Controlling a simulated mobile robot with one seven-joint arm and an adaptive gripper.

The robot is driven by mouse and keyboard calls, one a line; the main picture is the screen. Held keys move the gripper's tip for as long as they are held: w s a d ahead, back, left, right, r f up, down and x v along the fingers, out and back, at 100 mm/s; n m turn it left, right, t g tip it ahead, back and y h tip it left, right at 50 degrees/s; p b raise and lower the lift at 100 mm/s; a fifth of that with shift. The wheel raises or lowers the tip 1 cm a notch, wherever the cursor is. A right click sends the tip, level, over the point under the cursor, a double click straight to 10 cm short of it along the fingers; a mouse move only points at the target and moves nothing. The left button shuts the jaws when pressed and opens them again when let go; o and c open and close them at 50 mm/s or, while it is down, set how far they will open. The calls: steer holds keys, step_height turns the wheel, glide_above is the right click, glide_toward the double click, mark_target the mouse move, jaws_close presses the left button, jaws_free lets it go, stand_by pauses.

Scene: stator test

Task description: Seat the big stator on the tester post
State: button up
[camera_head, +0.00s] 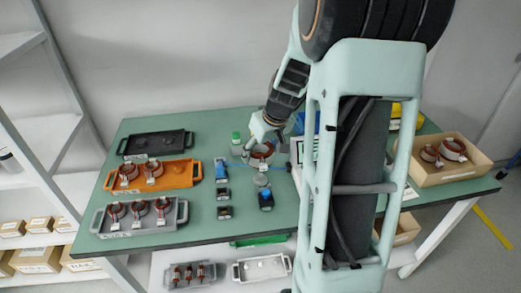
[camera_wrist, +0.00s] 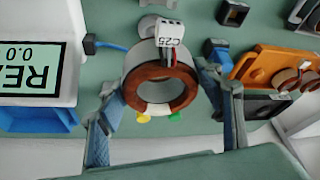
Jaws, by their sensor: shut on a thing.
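My gripper (camera_wrist: 165,105) is shut on the big stator (camera_wrist: 140,75), a pale ring with a copper-brown winding face and a white connector block marked C25. A finger lies on each side of the ring. In the head view the stator (camera_head: 262,158) hangs from my gripper (camera_head: 260,147) above the green table, beside the tester. The tester's display (camera_wrist: 30,68) shows part of a word and 0.0. A small round grey piece (camera_wrist: 147,25) shows just past the stator; I cannot tell whether it is the post. The stator's underside and any contact are hidden.
Grey (camera_head: 128,229), orange (camera_head: 178,182) and black (camera_head: 132,146) trays stand at the left; the grey and orange ones hold smaller stators. A wooden box (camera_head: 465,175) at the right holds large stators. Blue-and-black blocks (camera_head: 266,199) and a green-capped bottle (camera_head: 236,138) stand near the gripper.

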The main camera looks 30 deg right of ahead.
mark_target(268, 157)
steer(key=shift+w+f+b, duration=0.1)
steer(key=shift+f+b, duration=1.2)
steer(key=shift+f, duration=0.9)
steer(key=shift+f+b, duration=2.15)
steer(key=shift+b, duration=0.1)
steer(key=o, duration=2.2)
steer(key=shift+c, duration=0.2)
steer(key=shift+f, duration=0.15)
steer(key=v, duration=1.2)
steer(key=shift+a, duration=0.1)
